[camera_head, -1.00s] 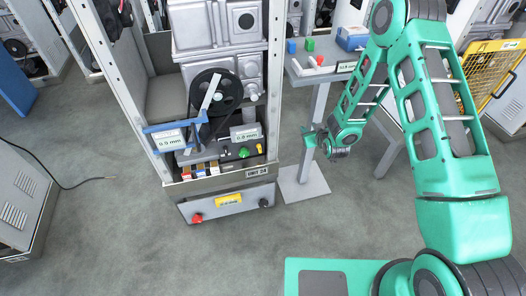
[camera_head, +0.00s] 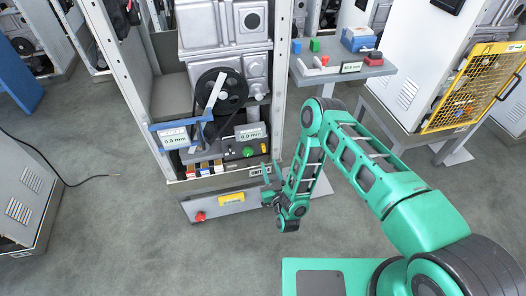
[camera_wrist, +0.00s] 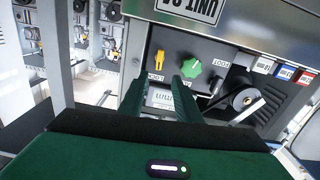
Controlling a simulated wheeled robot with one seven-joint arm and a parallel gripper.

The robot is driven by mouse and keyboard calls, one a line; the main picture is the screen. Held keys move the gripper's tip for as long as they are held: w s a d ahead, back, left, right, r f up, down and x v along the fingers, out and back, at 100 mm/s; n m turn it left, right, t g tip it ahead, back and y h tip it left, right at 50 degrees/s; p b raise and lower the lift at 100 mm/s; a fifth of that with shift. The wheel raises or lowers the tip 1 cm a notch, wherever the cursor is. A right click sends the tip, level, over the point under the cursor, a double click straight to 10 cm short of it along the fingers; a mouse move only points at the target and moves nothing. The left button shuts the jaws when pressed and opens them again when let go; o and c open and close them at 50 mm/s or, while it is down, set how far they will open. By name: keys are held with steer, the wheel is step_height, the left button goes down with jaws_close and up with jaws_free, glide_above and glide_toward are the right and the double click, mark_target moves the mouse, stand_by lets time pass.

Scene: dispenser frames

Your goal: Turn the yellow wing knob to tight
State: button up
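The yellow wing knob (camera_head: 263,148) sits at the lower right of the machine's front bay in the head view. In the wrist view the yellow wing knob (camera_wrist: 160,57) is on a dark panel, its long side close to upright in the picture. My gripper (camera_head: 271,178) is in front of the machine, below the knob in the head view. In the wrist view my gripper (camera_wrist: 158,90) shows two green fingers spread apart with nothing between them. The knob appears beyond the fingertips, not touched.
A green knob (camera_wrist: 191,67) is close beside the yellow one; it also shows in the head view (camera_head: 248,152). A metal frame post (camera_head: 281,80) stands right of the bay. A side table (camera_head: 335,70) with small blocks stands to the right.

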mark_target(264, 148)
steer(key=x, duration=1)
steer(key=shift+d, duration=0.15)
jaws_close()
